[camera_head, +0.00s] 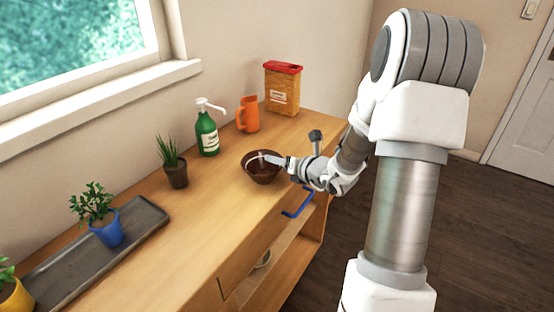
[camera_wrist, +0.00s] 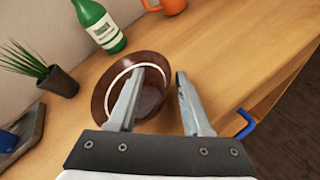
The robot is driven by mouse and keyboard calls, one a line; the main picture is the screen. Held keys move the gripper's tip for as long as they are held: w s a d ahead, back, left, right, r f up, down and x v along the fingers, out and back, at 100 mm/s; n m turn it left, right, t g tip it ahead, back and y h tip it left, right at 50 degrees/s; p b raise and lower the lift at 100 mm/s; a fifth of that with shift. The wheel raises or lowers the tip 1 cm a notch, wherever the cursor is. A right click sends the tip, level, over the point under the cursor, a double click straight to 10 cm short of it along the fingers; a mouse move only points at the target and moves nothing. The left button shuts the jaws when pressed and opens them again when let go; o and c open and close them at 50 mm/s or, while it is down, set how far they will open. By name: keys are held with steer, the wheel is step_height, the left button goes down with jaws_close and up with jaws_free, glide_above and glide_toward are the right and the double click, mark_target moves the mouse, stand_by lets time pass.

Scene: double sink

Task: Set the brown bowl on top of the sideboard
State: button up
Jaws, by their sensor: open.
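The brown bowl (camera_head: 262,172) rests on top of the wooden sideboard (camera_head: 190,215), near the front edge in the head view. In the wrist view the bowl (camera_wrist: 148,98) has a pale ring inside and looks tilted, though the camera angle makes this uncertain. My gripper (camera_head: 276,160) reaches in from the right at the bowl. In the wrist view the gripper (camera_wrist: 165,78) is open, with one finger over the bowl's inside and the other outside its right side. I cannot tell whether either finger touches the bowl.
A green pump bottle (camera_head: 207,132), orange mug (camera_head: 248,114) and red-lidded box (camera_head: 283,88) stand behind. A small dark-potted plant (camera_head: 173,163) is left of the bowl. A grey tray (camera_head: 75,272) lies farther left. A blue handle (camera_head: 298,205) juts from the sideboard's front.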

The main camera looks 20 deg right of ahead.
steer(key=p+v, duration=0.1)
steer(key=v, duration=0.9)
steer(key=shift+s+p, duration=0.35)
steer(key=shift+s, duration=0.05)
steer(key=shift+r, duration=0.15)
